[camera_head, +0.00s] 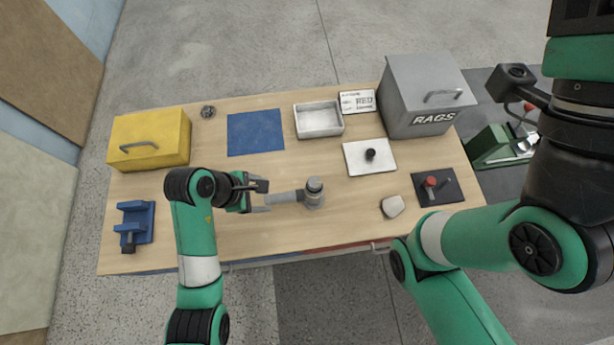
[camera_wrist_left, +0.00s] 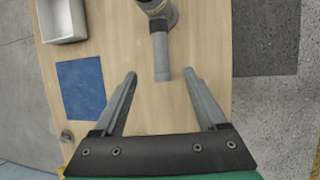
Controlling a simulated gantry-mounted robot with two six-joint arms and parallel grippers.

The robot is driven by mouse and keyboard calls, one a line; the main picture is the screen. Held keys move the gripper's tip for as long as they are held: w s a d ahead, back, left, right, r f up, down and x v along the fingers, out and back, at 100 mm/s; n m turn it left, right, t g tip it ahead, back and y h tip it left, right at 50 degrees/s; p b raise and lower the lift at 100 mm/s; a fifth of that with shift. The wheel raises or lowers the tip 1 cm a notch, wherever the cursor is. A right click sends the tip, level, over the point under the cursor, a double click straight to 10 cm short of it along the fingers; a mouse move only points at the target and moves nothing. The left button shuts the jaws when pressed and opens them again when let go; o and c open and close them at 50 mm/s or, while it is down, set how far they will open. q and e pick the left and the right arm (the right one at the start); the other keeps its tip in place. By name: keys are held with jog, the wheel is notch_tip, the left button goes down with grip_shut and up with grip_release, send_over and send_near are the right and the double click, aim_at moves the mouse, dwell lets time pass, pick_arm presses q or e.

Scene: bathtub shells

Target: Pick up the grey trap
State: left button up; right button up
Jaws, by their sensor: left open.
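The grey trap (camera_head: 314,194) lies on the wooden table near its middle front. It has a rounded body with a collar, and a straight pipe points left from it. My left gripper (camera_head: 263,197) is open and empty at the free end of that pipe. In the left wrist view the trap (camera_wrist_left: 161,45) is at the top, and its pipe end shows between the spread fingertips of the gripper (camera_wrist_left: 160,74). I cannot tell whether the fingers are level with the pipe or above it. My right gripper is not in view.
Around it are a yellow lidded box (camera_head: 150,135), blue mat (camera_head: 255,133), white tray (camera_head: 319,119), grey rags bin (camera_head: 425,95), white plate with black knob (camera_head: 369,156), pale lump (camera_head: 392,206), blue vise-like block (camera_head: 134,225) and black plate with red knob (camera_head: 438,187).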

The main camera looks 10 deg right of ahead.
pick_arm(q)
jog(key=r, duration=0.1)
jog(key=b, duration=0.2)
send_over(286, 197)
jog(key=a, duration=0.2)
jog(key=f, duration=0.6)
jog(key=shift+s+a, duration=0.2)
jog(key=shift+s, duration=0.2)
jog(key=b+x, duration=0.1)
jog(key=x, duration=0.3)
jog(key=shift+d+f, duration=0.3)
jog(key=shift+f, duration=0.15)
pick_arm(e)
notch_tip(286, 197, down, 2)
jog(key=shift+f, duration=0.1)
pick_arm(q)
jog(key=shift+f, duration=0.25)
grip_shut()
jog(key=shift+d, duration=0.1)
